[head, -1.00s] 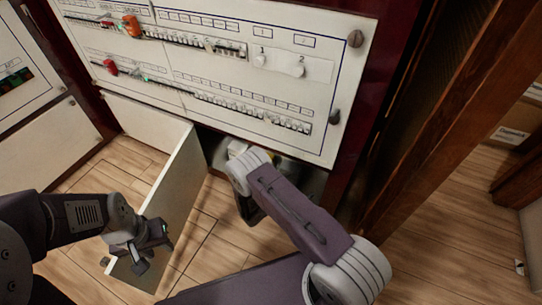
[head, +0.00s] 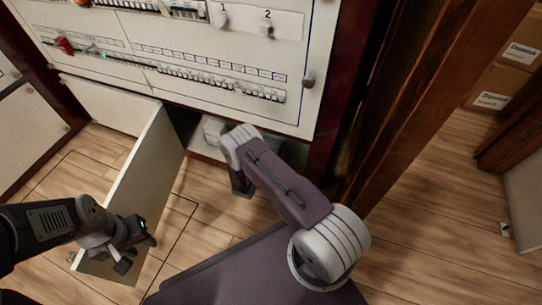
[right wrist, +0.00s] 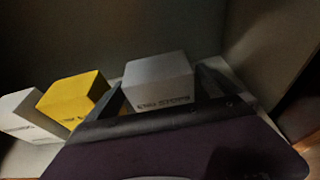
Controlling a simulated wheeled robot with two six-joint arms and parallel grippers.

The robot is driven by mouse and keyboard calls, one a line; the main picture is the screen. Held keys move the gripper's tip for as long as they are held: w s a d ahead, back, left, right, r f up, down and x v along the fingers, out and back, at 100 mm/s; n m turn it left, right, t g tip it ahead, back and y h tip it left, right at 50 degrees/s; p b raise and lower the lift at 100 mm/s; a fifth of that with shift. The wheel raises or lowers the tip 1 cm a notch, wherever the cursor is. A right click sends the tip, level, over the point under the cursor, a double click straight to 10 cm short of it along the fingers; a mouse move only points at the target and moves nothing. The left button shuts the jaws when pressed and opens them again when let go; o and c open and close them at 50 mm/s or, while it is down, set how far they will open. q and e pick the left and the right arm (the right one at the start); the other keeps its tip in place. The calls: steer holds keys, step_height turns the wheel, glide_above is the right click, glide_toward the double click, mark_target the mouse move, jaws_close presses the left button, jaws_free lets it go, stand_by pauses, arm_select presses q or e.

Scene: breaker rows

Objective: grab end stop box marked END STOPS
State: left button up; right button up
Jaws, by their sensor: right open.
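The grey end stop box marked END STOPS (right wrist: 158,82) stands inside the dark lower compartment in the right wrist view. My right gripper (right wrist: 162,92) is open, with a finger on each side of this box; whether they touch it is unclear. In the head view my right arm reaches into the low opening under the breaker panel, and its fingers are hidden. My left gripper (head: 132,248) is at the free end of the open white door (head: 140,195); whether its jaws are closed on the door is unclear.
A yellow box (right wrist: 75,98) and a white box (right wrist: 28,115) stand close to the left of the grey box. The breaker panel (head: 215,50) hangs above the opening. A brown wooden frame (head: 415,90) stands to the right. Cartons (head: 505,75) lie farther right.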

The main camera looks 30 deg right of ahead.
steer(key=shift+w+d+f, duration=0.3)
steer(key=shift+d, duration=0.1)
steer(key=shift+w+r, duration=0.1)
steer(key=shift+r, duration=0.1)
steer(key=c, duration=1.6)
arm_select(q)
steer(key=shift+f, duration=0.45)
steer(key=shift+r, duration=0.1)
